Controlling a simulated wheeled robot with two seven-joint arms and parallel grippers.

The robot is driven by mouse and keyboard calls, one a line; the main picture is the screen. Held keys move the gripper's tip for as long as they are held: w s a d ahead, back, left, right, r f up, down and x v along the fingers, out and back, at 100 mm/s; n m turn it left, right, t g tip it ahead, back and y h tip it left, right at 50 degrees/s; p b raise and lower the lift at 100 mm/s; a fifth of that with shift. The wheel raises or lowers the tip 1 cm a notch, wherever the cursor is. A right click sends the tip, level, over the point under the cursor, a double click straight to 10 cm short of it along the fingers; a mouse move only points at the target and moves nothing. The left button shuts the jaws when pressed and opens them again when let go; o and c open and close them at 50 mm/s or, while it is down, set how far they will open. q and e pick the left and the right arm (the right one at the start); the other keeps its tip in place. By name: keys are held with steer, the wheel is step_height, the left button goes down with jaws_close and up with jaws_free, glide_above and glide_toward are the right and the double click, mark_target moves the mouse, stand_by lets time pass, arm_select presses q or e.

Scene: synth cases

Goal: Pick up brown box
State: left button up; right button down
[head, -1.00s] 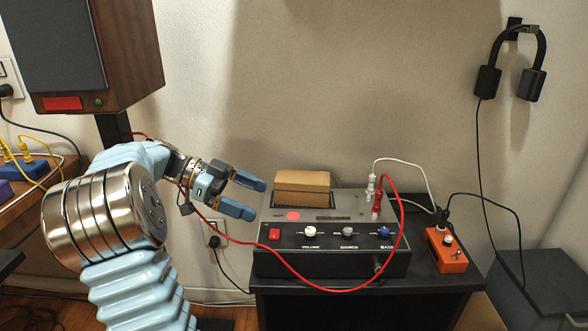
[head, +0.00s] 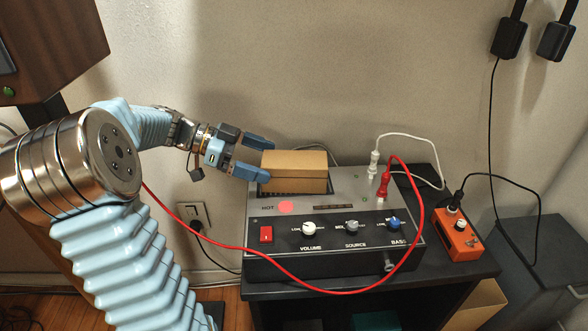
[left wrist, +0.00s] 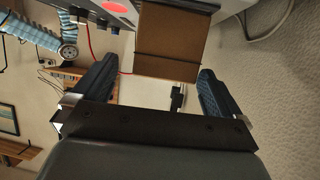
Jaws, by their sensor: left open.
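The brown box (head: 294,171) is a small closed carton with a dark seam. It sits on the back left of the top of a grey and black amplifier (head: 345,190). My left gripper (head: 262,160) is open, with its blue fingers at the left end of the box. In the left wrist view the box (left wrist: 172,42) lies ahead between the two spread fingers of the left gripper (left wrist: 148,88), with gaps on both sides. Whether a finger touches the box cannot be told. My right gripper is not in view.
The amplifier stands on a black stand (head: 462,270). A red cable (head: 300,288) loops across its front, and red and white plugs (head: 384,182) stand on its top. An orange pedal (head: 459,240) is at the right. The wall is close behind.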

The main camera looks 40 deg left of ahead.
mark_target(284, 165)
arm_select(q)
steer(key=x, duration=0.3)
steer(key=p+x, duration=0.1)
steer(key=x, duration=0.1)
steer(key=shift+w+d+f, duration=0.1)
steer(key=shift+w+d, duration=0.1)
steer(key=shift+w, duration=0.25)
steer(key=c, duration=1.1)
